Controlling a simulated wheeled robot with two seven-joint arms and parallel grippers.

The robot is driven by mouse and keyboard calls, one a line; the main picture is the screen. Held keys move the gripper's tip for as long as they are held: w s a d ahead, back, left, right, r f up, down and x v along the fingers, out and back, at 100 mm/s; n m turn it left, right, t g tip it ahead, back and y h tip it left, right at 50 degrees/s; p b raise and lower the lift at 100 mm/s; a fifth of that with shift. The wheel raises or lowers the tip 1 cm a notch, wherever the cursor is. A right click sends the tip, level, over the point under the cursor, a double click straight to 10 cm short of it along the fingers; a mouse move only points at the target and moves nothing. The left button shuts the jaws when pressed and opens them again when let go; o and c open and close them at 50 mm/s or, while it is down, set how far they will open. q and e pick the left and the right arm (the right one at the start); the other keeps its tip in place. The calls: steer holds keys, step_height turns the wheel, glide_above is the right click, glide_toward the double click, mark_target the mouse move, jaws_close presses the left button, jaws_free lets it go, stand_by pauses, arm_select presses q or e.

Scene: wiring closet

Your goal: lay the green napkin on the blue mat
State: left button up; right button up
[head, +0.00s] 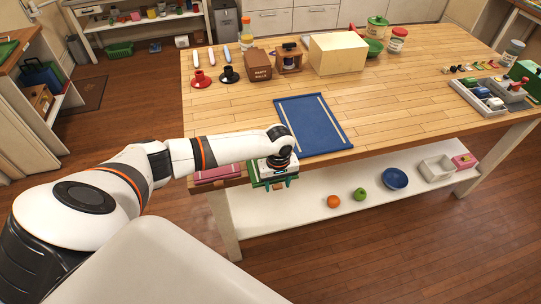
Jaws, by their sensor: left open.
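The blue mat (313,124), with two pale stripes, lies flat near the front edge of the wooden table and looks bare. My left gripper (281,184) is at the table's front edge, just in front of the mat's near left corner, pointing down and open. A green thing, likely the green napkin (253,174), shows at the left side of the gripper by the table edge. The gripper hides most of it, and I cannot tell whether they touch. My right gripper is not in view.
A folded dark pink cloth (217,174) lies at the table edge left of the gripper. A grey tray (490,97) is at the right. The table right of the mat is clear.

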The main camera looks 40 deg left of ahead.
arm_select(q)
steer(key=shift+r, duration=0.15)
step_height(320, 180, up, 3)
steer(key=p, duration=0.4)
steer(key=shift+r, duration=0.2)
step_height(320, 180, up, 2)
steer(key=shift+r, duration=0.15)
